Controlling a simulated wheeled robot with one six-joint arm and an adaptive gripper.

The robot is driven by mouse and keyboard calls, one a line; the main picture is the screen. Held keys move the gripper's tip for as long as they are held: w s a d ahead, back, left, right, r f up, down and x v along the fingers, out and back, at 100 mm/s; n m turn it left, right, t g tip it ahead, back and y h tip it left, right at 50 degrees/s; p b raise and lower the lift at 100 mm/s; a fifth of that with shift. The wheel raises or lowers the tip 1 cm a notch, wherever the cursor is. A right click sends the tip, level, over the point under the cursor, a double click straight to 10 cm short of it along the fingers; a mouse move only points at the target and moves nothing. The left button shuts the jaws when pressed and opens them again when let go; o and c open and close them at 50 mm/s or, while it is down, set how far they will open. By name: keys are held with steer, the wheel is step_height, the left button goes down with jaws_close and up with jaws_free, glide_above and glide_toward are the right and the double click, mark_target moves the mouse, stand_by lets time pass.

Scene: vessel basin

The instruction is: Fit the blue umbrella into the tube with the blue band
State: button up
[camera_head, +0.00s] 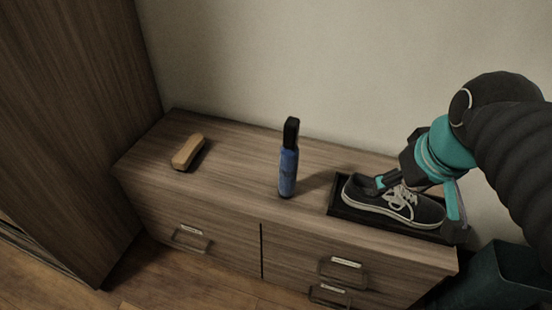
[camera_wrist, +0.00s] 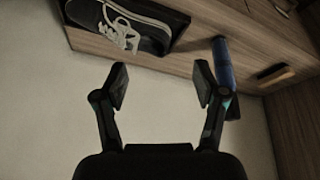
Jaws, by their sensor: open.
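A slim blue cylinder with a black top (camera_head: 288,172) stands upright on the wooden dresser, near the middle. It looks like a bottle, and I cannot tell whether it is the umbrella. It also shows in the wrist view (camera_wrist: 223,66), beyond the right finger. No other blue umbrella and no tube with a blue band can be made out in either view. My gripper (camera_head: 420,194) is at the right end of the dresser, over or in front of the shoe in the head view. In the wrist view my gripper (camera_wrist: 160,82) is open, with nothing between its fingers.
A black and white shoe (camera_head: 370,204) lies in a black tray (camera_head: 338,206) at the dresser's right. A tan brush-like block (camera_head: 187,152) lies at the left. A dark teal bin (camera_head: 495,285) stands at the lower right. The dresser top (camera_head: 235,165) is clear between block and cylinder.

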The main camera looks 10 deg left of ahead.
steer(key=w+a+r+n+g+p, duration=0.1)
steer(key=w+a+r+n+g, duration=0.2)
steer(key=w+a+r+n, duration=0.55)
steer(key=n+g+p, duration=0.1)
steer(key=n+g, duration=0.1)
steer(key=n, duration=0.3)
glide_above(290, 132)
steer(key=w, duration=0.2)
steer(key=shift+m, duration=0.25)
step_height(290, 132, down, 13)
steer(key=shift+f+b, duration=0.1)
steer(key=shift+b, duration=0.5)
jaws_close()
